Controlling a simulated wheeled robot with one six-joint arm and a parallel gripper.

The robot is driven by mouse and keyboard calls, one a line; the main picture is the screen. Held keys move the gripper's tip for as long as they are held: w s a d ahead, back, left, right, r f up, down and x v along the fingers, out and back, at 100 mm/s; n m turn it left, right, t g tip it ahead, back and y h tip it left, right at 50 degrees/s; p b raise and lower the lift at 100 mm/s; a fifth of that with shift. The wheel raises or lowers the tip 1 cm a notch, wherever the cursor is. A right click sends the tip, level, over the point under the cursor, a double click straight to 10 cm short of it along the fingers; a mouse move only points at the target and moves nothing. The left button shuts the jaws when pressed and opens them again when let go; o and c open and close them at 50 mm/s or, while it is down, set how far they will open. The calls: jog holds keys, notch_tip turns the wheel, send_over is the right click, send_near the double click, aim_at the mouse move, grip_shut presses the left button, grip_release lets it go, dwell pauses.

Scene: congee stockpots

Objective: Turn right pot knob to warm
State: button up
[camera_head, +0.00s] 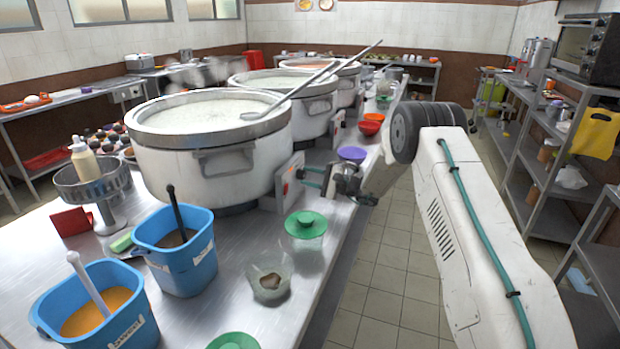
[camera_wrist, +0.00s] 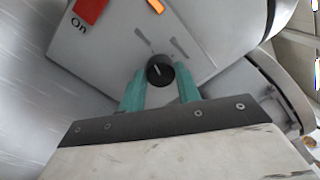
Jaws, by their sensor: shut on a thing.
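Three large white stockpots stand in a row; the nearest pot (camera_head: 215,170) holds pale congee and has a control box (camera_head: 290,180) on its right side. My gripper (camera_head: 314,177) is at that box, its teal fingers pointing at the panel. In the wrist view the black round knob (camera_wrist: 160,70) sits between the two fingers of my gripper (camera_wrist: 161,80), which is shut on it. A light pointer line on the knob aims up and slightly left. Grey wedge marks are printed on the panel (camera_wrist: 115,50) beyond the knob. Any setting words there are unreadable.
A red switch (camera_wrist: 88,12) marked "On" and an orange part (camera_wrist: 156,5) are on the same panel. A green-lidded container (camera_head: 306,225), a glass bowl (camera_head: 270,284) and blue buckets (camera_head: 178,265) stand on the counter nearby. The tiled aisle (camera_head: 385,255) is clear.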

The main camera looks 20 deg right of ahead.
jog(key=o, duration=1)
jog(key=shift+c, duration=0.2)
jog(key=v, duration=0.8)
jog(key=shift+a+r, duration=0.1)
jog(key=s+a+r+n+g+h, duration=0.1)
jog(key=s+a+r+n+g, duration=0.35)
jog(key=s+r, duration=0.4)
jog(key=s+a+r+n+g, duration=0.35)
jog(key=s+a+r, duration=0.25)
jog(key=s+r, duration=0.25)
jog(key=s+a+r+n+g+h, duration=0.1)
jog(key=s+r+g+h, duration=0.1)
jog(key=s, duration=0.6)
jog(key=s+a+r+n+g+h, duration=0.1)
jog(key=s+r+g+h, duration=0.15)
jog(key=s, duration=0.45)
jog(key=s+d+n+t+h, duration=0.1)
jog(key=s+d+h, duration=0.2)
jog(key=s, duration=0.5)
jog(key=s+d+f+n+h, duration=0.1)
jog(key=s+d+h, duration=0.2)
jog(key=s, duration=0.5)
jog(key=s+d+n+t+h, duration=0.1)
jog(key=s+d+h, duration=0.2)
jog(key=s, duration=0.5)
jog(key=shift+s+f+t, duration=0.2)
jog(key=shift+s+t, duration=0.15)
jog(key=shift+s, duration=0.05)
